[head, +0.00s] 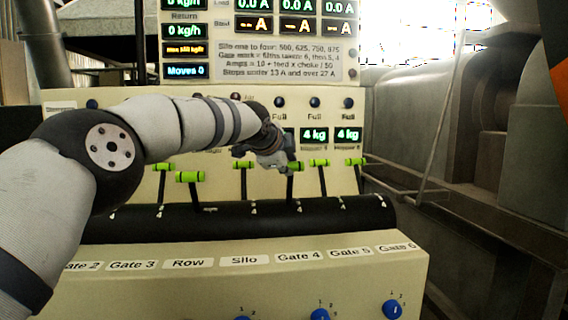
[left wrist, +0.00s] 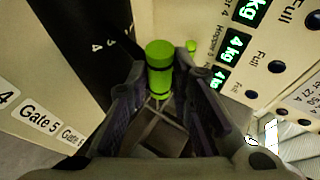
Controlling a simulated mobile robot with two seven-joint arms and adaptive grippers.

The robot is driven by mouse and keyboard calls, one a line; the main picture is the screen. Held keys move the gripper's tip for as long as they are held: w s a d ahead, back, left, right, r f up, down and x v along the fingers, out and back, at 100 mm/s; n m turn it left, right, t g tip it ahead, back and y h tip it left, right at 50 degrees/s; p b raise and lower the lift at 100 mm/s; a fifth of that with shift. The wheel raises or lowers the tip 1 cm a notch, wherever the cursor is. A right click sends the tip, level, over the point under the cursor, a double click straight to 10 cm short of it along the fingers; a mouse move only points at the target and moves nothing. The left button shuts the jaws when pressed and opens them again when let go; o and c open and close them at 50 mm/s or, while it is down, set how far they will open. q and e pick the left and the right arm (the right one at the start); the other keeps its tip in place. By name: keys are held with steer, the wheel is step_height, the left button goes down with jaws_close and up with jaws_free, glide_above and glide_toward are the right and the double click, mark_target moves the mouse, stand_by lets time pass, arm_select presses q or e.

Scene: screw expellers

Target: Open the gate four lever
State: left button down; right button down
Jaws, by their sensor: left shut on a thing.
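The gate four lever (head: 298,168) has a lime-green grip on a dark stem and rises from the black roller above the "Gate 4" label (head: 299,257). My left gripper (head: 281,160) is at its grip and covers part of it in the head view. In the left wrist view the green grip (left wrist: 160,67) stands between the two dark fingers of my left gripper (left wrist: 163,100), which are shut on it. My right gripper is not in view.
The gate five lever (head: 319,162) and gate six lever (head: 355,161) stand to the right. The silo lever (head: 242,165) and row lever (head: 190,177) stand to the left. Blue knobs (head: 320,315) sit low on the front panel. A display board (head: 275,70) rises behind.

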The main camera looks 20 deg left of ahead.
arm_select(q)
steer(key=shift+f, duration=0.5)
steer(key=c, duration=1.4)
jaws_free()
steer(key=shift+c, duration=0.2)
steer(key=shift+r, duration=0.15)
steer(key=v, duration=0.7)
steer(key=shift+s+r, duration=0.1)
steer(key=shift+s, duration=0.05)
